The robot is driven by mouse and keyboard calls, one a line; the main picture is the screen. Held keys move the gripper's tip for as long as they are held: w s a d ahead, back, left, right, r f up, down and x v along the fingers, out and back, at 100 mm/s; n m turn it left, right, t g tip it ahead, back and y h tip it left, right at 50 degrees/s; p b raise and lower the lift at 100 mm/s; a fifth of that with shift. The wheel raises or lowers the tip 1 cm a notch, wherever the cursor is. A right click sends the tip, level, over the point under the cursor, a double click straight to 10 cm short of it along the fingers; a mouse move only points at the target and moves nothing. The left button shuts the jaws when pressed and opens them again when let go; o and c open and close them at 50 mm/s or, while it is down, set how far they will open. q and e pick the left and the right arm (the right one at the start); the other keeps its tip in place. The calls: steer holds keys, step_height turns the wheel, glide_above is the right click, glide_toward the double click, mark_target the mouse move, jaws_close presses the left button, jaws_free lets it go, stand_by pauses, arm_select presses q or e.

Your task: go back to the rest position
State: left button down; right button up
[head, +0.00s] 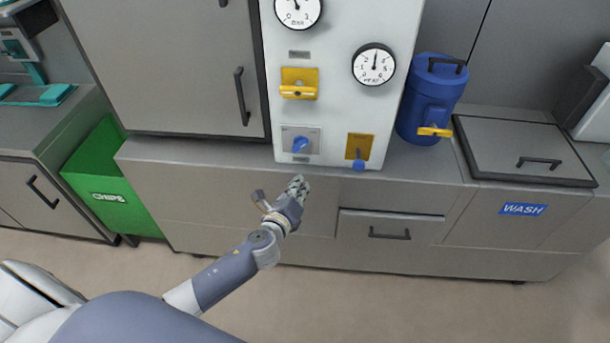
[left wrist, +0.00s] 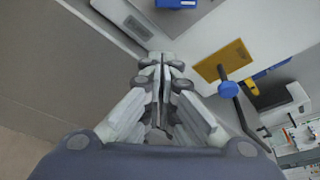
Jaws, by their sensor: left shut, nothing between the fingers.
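My left gripper (head: 298,188) reaches up from the lower left in the head view, in front of the counter edge, below the white control panel (head: 336,85). Its fingers are together and hold nothing. In the left wrist view the gripper (left wrist: 165,62) shows from behind, its fingers closed, with the panel's yellow plate (left wrist: 222,59) and blue knob lever (left wrist: 228,89) beyond it to the right. The gripper looks apart from the panel. My right gripper is in neither view.
The panel carries two gauges, a yellow switch (head: 299,84) and a blue knob (head: 300,144). A blue canister (head: 427,100) stands right of it, near a lidded WASH unit (head: 525,150). A green CHIPS bin (head: 108,185) is at left. Open floor lies in front.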

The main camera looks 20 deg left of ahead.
arm_select(q)
steer(key=s+a+f+n+g, duration=0.2)
steer(key=s+f+n+g, duration=0.3)
steer(key=s+f, duration=0.65)
steer(key=s+a+f+n+g, duration=0.15)
steer(key=s+f+n, duration=0.45)
steer(key=f, duration=1.1)
steer(key=s+d+f+n+g, duration=0.1)
steer(key=s+f+n, duration=0.3)
steer(key=s, duration=0.6)
steer(key=s+d+f+n+g, duration=0.1)
steer(key=s+f+n+g, duration=0.3)
steer(key=s, duration=0.7)
steer(key=s+d+f+n+g, duration=0.1)
steer(key=s+f+n, duration=0.4)
steer(key=s, duration=0.6)
steer(key=shift+s+d+f+g+h, duration=0.3)
steer(key=shift+f+g+h, duration=0.1)
steer(key=shift+f+g, duration=0.5)
